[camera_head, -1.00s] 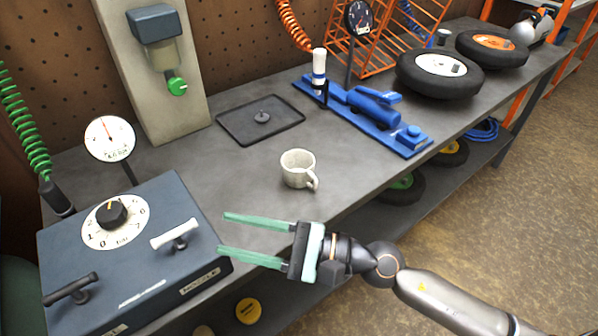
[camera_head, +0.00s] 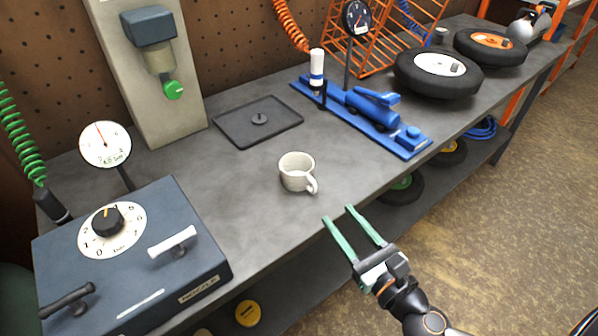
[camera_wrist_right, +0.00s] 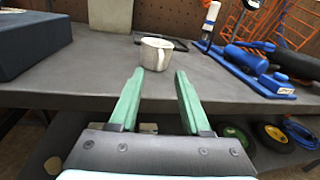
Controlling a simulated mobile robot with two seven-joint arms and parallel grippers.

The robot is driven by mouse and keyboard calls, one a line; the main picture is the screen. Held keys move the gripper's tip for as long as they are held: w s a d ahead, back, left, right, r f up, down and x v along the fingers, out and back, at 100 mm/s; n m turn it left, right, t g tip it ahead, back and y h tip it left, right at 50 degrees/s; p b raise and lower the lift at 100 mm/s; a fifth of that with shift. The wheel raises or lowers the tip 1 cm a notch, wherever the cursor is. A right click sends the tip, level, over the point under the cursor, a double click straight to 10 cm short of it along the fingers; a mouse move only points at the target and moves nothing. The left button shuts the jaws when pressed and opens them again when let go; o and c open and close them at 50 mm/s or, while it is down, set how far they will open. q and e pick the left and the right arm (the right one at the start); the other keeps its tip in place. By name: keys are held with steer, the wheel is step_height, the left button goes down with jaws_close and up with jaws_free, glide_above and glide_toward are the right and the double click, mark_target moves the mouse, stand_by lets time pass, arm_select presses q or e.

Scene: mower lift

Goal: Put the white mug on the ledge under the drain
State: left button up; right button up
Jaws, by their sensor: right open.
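The white mug (camera_head: 296,172) stands upright on the grey workbench, its handle toward the front right. My right gripper (camera_head: 338,214) is open and empty in front of the bench edge, its green fingers pointing toward the mug but apart from it. In the right wrist view the mug (camera_wrist_right: 155,54) shows ahead, between and beyond the two fingertips (camera_wrist_right: 159,73). The drain is likely the green-knobbed outlet (camera_head: 174,88) on the grey post at the back; a black tray (camera_head: 232,130) with a small round piece lies on the bench near it. My left gripper is not in view.
A dark blue box (camera_head: 150,255) with a dial and handles fills the bench's left end, beside a white gauge (camera_head: 105,145). A blue tool (camera_head: 372,108) on a blue base lies right of the mug. Two wheels (camera_head: 438,73) lie farther right. Bench around the mug is clear.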

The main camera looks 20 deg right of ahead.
mark_target(315, 184)
steer(key=shift+w+a+p, duration=0.2)
steer(key=shift+w+p, duration=0.05)
steer(key=shift+w, duration=0.75)
steer(key=shift+w+a+p, duration=0.2)
steer(key=shift+w, duration=0.75)
steer(key=shift+w+a+f+p, duration=0.1)
steer(key=shift+w+a+p, duration=0.1)
steer(key=shift+w, duration=1.1)
steer(key=shift+w+a+f+p, duration=0.1)
steer(key=shift+w+p, duration=0.05)
steer(key=shift+w, duration=1.15)
jaws_close()
